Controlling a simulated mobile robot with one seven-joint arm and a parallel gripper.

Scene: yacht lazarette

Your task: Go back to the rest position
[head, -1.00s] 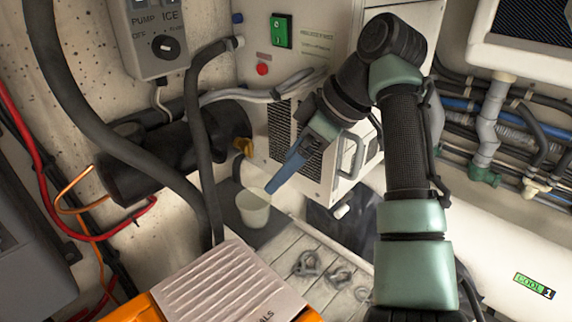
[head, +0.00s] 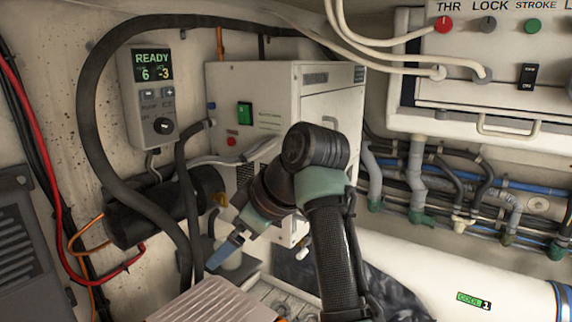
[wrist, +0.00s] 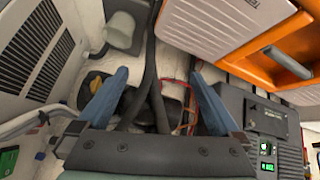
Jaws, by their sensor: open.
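My gripper (head: 222,254) hangs at the end of my bent arm, low and left of centre in the head view. In the wrist view its two blue fingers stand wide apart, with nothing held between the tips (wrist: 162,78). A pale cup (wrist: 120,32) lies outside the fingers, at the upper left of the wrist view. In the head view the cup is partly hidden behind the gripper.
A white machine box (head: 262,85) with a green switch stands behind my arm. Dark hoses (head: 92,110) run down at the left. The control panel (head: 153,95) reads READY. An orange box with a ribbed pale lid (head: 215,302) sits low in front.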

